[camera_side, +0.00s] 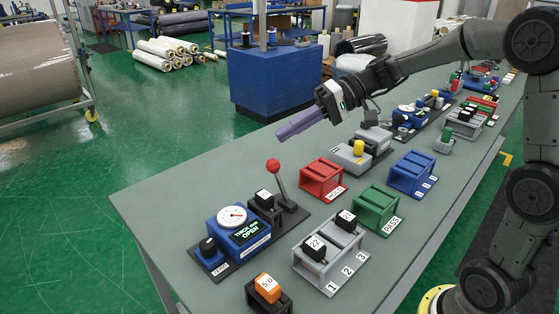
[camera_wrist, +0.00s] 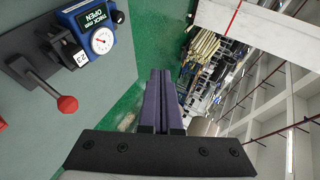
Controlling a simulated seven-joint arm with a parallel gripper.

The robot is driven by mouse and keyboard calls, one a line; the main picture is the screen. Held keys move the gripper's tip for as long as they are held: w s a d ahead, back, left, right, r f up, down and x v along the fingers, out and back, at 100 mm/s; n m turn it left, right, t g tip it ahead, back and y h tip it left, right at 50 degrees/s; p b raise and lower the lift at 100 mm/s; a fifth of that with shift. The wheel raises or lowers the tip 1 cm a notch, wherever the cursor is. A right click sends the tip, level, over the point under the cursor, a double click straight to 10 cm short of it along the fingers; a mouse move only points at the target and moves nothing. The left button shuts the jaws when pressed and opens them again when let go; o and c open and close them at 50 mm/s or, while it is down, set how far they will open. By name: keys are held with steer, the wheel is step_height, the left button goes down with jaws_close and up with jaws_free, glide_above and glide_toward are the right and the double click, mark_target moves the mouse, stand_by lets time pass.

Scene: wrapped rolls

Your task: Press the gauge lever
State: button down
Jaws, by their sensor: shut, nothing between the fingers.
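The gauge lever (camera_side: 280,184) is a grey rod with a red ball knob, standing tilted on the dark gauge base (camera_side: 297,216). Left of it sits the blue gauge (camera_side: 243,234) with a round white dial and a display reading OPEN. In the wrist view the lever's red knob (camera_wrist: 67,104) and the gauge (camera_wrist: 97,32) are at the left. My gripper (camera_side: 281,134), with long purple fingers, is shut and empty. It is in the air above and beyond the lever, apart from it. In the wrist view its fingers (camera_wrist: 160,78) lie together.
A red rack (camera_side: 322,178), a green rack (camera_side: 375,209), a blue rack (camera_side: 412,174) and a grey numbered rack (camera_side: 331,261) stand on the table near the gauge. An orange block (camera_side: 267,288) marked 5.0 is at the front. The table's left end is bare.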

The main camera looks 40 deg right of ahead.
mark_target(278, 180)
steer(key=w+d+f+m+t, duration=0.45)
steer(key=w+d+f, duration=0.35)
steer(key=w+d, duration=0.25)
steer(key=d+f+m, duration=0.1)
steer(key=d+f, duration=0.1)
steer(key=f, duration=0.1)
steer(key=d+f+m, duration=0.1)
steer(key=d+f, duration=0.2)
steer(key=d+f+m, duration=0.2)
steer(key=d+f, duration=0.1)
steer(key=shift+s+d+t, duration=0.25)
steer(key=shift+s, duration=0.05)
steer(key=shift+a, duration=0.1)
steer(key=w+a+f, duration=0.1)
steer(key=w+a, duration=0.2)
steer(key=a, duration=0.5)
steer(key=shift+w+a, duration=0.2)
steer(key=shift+a, duration=0.15)
steer(key=shift+s, duration=0.15)
